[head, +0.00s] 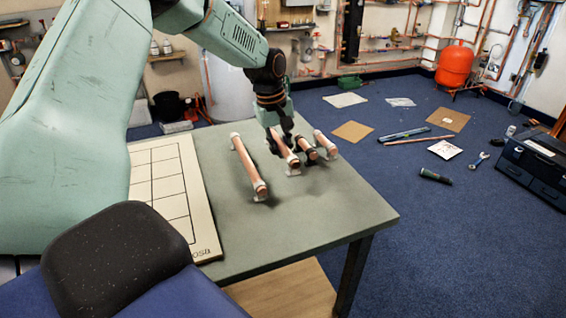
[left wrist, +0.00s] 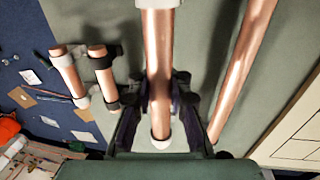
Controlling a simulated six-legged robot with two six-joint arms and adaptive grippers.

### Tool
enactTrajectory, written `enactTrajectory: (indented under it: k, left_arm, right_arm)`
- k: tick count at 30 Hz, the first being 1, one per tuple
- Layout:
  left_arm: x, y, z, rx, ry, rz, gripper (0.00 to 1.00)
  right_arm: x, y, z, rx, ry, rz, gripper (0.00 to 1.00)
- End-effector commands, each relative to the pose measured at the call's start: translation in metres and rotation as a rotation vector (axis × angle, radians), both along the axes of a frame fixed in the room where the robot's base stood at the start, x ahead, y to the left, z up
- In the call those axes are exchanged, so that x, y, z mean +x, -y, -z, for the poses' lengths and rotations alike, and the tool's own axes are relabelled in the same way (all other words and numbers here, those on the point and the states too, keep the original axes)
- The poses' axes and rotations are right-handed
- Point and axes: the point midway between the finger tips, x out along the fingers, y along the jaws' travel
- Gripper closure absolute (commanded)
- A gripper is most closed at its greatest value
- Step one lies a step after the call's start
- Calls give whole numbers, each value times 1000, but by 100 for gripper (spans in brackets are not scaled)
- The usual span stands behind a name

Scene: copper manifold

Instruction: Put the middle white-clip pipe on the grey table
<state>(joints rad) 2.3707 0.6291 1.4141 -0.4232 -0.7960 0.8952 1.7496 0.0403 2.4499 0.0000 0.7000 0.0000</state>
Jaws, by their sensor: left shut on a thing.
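The middle white-clip pipe (head: 286,150) is a copper tube with white clips, between a longer pipe and a black-clip pipe. My left gripper (head: 281,138) points down from above and is shut on it. In the left wrist view the pipe (left wrist: 159,60) runs between the two dark fingers (left wrist: 160,103), with a white clip at its top and a white end near the palm. It is at or just above the grey table (head: 310,215); I cannot tell whether it touches. My right gripper is not in view.
A longer white-clip pipe (head: 246,165) lies left of the held one. A black-clip pipe (head: 306,149) and another white-clip pipe (head: 326,144) lie close on its right. A cream board with a grid (head: 172,190) covers the table's left side. The table's front right is clear.

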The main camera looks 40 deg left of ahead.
Motion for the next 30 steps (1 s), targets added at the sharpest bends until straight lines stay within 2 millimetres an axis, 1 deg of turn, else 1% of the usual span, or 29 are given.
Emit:
enactTrajectory:
  k: [7, 9, 16, 26, 27, 30]
  left_arm:
    - [2, 1, 31, 2, -1, 3, 100]
    - [2, 2, 37, 2, 0, 3, 100]
    - [4, 2, 35, 2, 2, 3, 100]
    - [3, 2, 43, 2, 0, 2, 100]
    - [3, 2, 43, 1, 1, 2, 84]
    - [3, 2, 44, 1, 1, 3, 76]
  right_arm:
    - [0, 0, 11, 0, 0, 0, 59]
    - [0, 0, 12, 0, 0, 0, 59]
    - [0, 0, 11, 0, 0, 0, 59]
    - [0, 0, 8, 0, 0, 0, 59]
    - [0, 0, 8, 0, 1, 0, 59]
    - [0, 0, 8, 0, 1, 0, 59]
